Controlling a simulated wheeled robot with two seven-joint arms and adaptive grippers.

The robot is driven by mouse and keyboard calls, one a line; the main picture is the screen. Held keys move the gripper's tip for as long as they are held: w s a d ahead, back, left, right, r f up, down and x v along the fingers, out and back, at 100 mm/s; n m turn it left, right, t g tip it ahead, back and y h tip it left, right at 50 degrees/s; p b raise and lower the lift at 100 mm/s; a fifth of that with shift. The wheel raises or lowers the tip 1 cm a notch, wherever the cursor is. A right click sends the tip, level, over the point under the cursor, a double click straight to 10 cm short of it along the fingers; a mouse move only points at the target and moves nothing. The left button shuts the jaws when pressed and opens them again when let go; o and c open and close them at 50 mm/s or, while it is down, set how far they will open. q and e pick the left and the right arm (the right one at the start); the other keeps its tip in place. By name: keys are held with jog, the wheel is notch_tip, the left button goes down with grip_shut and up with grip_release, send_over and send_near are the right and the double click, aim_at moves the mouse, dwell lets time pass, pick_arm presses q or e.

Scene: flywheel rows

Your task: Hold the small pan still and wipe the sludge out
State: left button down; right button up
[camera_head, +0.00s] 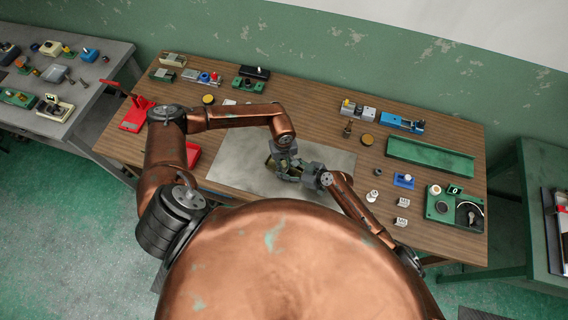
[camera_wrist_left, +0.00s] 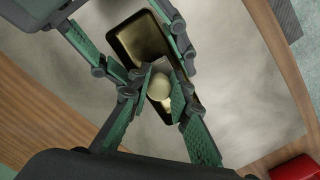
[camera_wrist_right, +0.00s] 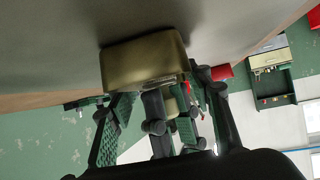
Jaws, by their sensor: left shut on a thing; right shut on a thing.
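The small pan (camera_wrist_left: 142,42) is a brass-coloured rectangular dish on a grey mat. Its outer wall shows in the right wrist view (camera_wrist_right: 143,62). In the left wrist view, my left gripper (camera_wrist_left: 160,90) is shut on a pale round-headed tool (camera_wrist_left: 159,86) inside the pan. My right gripper (camera_wrist_right: 165,95) is shut on the pan, with its fingers reaching around the pan's sides. In the head view both grippers meet over the mat and hide most of the pan. The pan's floor looks dark and glossy; I cannot clearly tell sludge from metal.
The grey mat (camera_head: 235,178) lies mid-table with bare room around the pan. A red stand (camera_head: 137,115) is at the left, a green tray (camera_head: 430,158) at the right. Small white parts (camera_head: 372,196) and a blue block (camera_head: 403,180) lie right of the mat.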

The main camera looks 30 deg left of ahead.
pick_arm(q)
jog(key=shift+f, duration=0.6)
dwell(0.4)
